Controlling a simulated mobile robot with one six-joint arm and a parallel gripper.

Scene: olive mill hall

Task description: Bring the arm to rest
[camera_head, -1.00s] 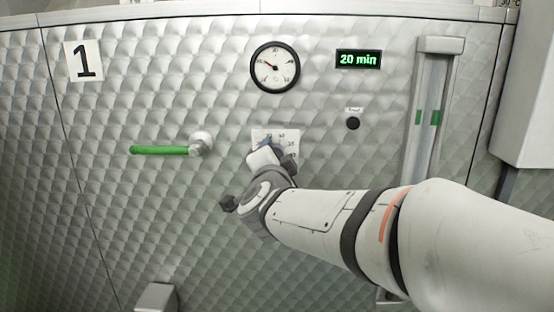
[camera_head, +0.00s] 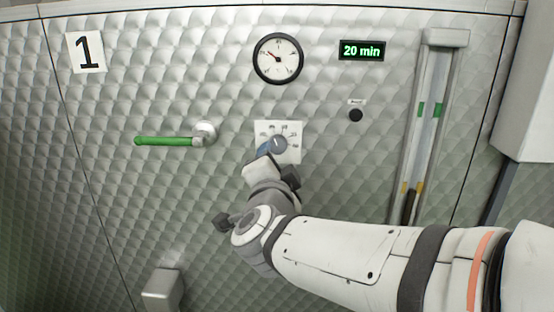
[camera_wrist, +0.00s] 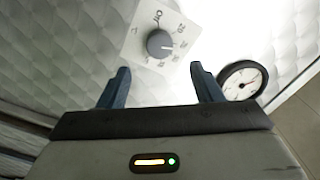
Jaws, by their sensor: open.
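My gripper (camera_wrist: 160,88) is open and empty in the wrist view, its two blue fingers apart. A grey rotary knob (camera_wrist: 159,43) on a white scale plate (camera_wrist: 138,46) lies beyond the fingertips, with clear space between. In the head view my gripper (camera_head: 262,150) is in front of the lower left of the plate (camera_head: 293,129). The knob (camera_head: 279,144) shows just right of the fingers. My arm reaches in from the lower right.
On the quilted metal wall are a round gauge (camera_head: 278,58), a green-handled lever (camera_head: 165,141), a display (camera_head: 361,50) reading "20 min", a black button (camera_head: 356,115) and a sight tube (camera_head: 430,120). A grey box (camera_head: 162,288) sticks out low at left.

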